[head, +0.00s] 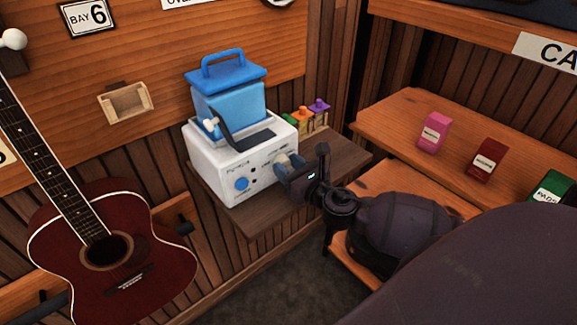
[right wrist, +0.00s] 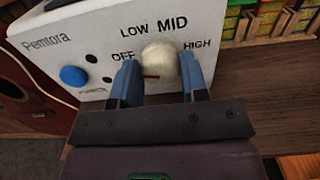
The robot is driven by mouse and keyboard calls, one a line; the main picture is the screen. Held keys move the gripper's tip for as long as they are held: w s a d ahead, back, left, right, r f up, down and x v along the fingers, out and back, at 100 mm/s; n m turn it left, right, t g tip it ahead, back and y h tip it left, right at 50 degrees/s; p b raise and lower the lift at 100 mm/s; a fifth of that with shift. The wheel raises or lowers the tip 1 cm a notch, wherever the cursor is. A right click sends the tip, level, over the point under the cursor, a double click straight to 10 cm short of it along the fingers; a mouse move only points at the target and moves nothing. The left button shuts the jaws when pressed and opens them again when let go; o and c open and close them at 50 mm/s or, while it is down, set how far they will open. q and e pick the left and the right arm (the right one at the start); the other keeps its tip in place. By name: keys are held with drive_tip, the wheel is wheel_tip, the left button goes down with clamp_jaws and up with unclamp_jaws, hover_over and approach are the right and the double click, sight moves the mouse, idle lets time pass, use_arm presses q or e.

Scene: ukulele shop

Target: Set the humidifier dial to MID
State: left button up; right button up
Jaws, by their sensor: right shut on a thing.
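The white humidifier (head: 228,170) stands on a wooden shelf, with a blue lidded tank (head: 230,100) on top. Its cream dial (right wrist: 160,62) is on the front face, with OFF at left, LOW and MID above and HIGH at right. A short reddish mark shows at the dial's lower left, near OFF; I cannot tell for sure that it is the pointer. My right gripper (head: 290,166) is shut on the dial, its blue fingers either side of it in the right wrist view (right wrist: 158,66). My left gripper is not in view.
A blue button (right wrist: 73,76) sits left of the dial. A dark red guitar (head: 150,265) hangs at left. A wooden shelf (head: 395,110) with small packets is at right.

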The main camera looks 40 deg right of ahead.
drive_tip(key=m, duration=0.4)
drive_tip(key=shift+p, duration=0.4)
drive_tip(key=m+p, duration=0.1)
drive_tip(key=m, duration=0.5)
drive_tip(key=shift+d, duration=0.15)
drive_tip(key=m+p, duration=0.2)
drive_tip(key=m, duration=0.3)
drive_tip(key=m+p, duration=0.1)
drive_tip(key=m, duration=0.3)
drive_tip(key=shift+d+f+p, duration=0.1)
drive_tip(key=shift+f+p, duration=0.05)
drive_tip(key=shift+p, duration=0.15)
drive_tip(key=shift+m, duration=0.5)
drive_tip(key=o, duration=0.9)
